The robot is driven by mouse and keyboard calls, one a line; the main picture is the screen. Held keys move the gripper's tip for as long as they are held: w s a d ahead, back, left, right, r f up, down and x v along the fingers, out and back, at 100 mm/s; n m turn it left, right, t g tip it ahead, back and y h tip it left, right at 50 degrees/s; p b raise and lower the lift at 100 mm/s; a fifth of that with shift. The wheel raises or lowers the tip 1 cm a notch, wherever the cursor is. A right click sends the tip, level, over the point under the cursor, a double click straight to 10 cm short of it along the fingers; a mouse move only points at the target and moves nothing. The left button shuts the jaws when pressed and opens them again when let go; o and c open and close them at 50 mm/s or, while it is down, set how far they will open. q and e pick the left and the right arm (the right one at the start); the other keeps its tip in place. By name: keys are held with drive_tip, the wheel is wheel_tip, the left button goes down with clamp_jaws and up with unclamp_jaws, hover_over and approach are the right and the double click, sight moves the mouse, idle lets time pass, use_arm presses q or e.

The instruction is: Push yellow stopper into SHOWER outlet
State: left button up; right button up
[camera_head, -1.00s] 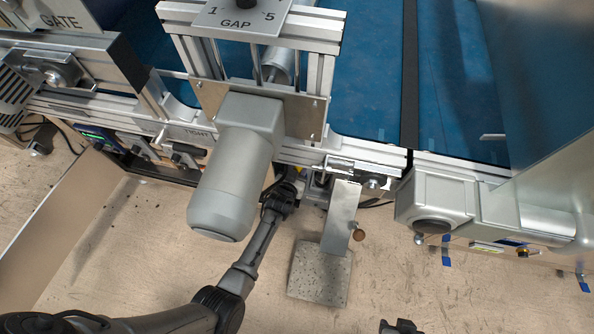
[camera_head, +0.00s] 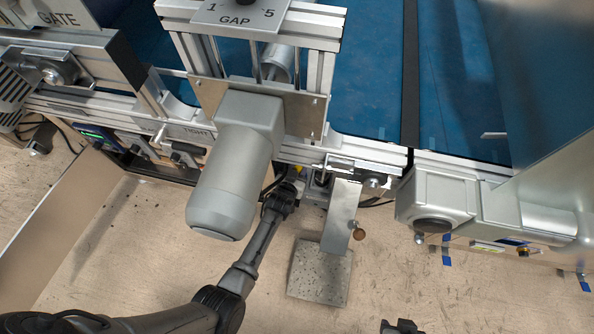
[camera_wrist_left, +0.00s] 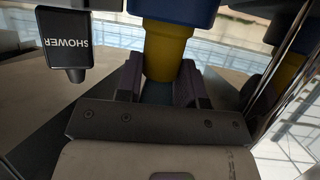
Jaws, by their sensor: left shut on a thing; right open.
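In the left wrist view, the yellow stopper (camera_wrist_left: 165,52) is between the two fingers of my left gripper (camera_wrist_left: 162,88), which is shut on it. The stopper's upper end meets a dark blue part (camera_wrist_left: 175,10); whether it is inserted there cannot be told. A black SHOWER label (camera_wrist_left: 67,42) hangs to the left of the fingers, upside down in this view. In the head view, my left gripper (camera_head: 287,192) is low under the conveyor's front rail, with a speck of yellow beside its tip. My right gripper (camera_head: 402,326) is open and empty at the bottom edge.
A second yellow and blue part (camera_wrist_left: 285,75) stands to the right in the wrist view, behind a shiny rod.

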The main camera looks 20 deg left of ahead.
use_arm(q)
drive_tip(key=shift+f, duration=0.1)
drive_tip(key=o, duration=1)
drive_tip(key=shift+s+r+p, duration=0.25)
drive_tip(key=shift+s+p, duration=0.05)
drive_tip(key=p+v, duration=0.6)
drive_tip(key=v, duration=0.7)
drive_tip(key=shift+p, duration=0.4)
